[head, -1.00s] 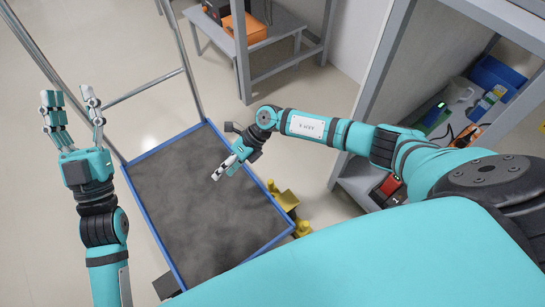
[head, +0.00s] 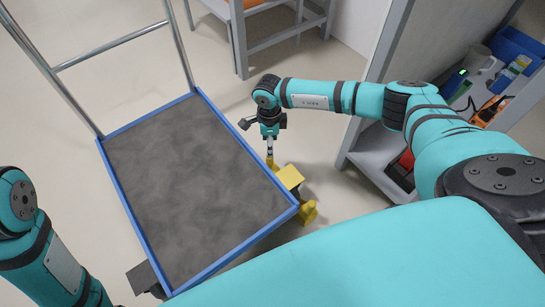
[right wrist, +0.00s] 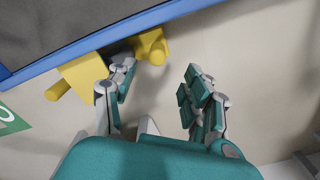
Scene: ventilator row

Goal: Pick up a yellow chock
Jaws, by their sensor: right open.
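A yellow chock (head: 290,177) is on the floor beside the right edge of the cart, with yellow rounded parts at its ends. In the right wrist view the chock (right wrist: 88,72) lies against the blue cart edge, partly behind one finger. I cannot tell whether all the yellow parts are one piece. My right gripper (head: 270,150) points down beside the cart, just above the chock's far end. In the right wrist view its fingers (right wrist: 160,92) are spread with bare floor between them; I cannot tell if one touches the chock. My left gripper is out of view.
The cart (head: 198,93) has a dark grey deck, a blue rim and a metal push handle (head: 112,47). A grey shelf (head: 366,150) with tools and a blue bin (head: 520,48) stands at right. A grey table (head: 240,45) is at the back.

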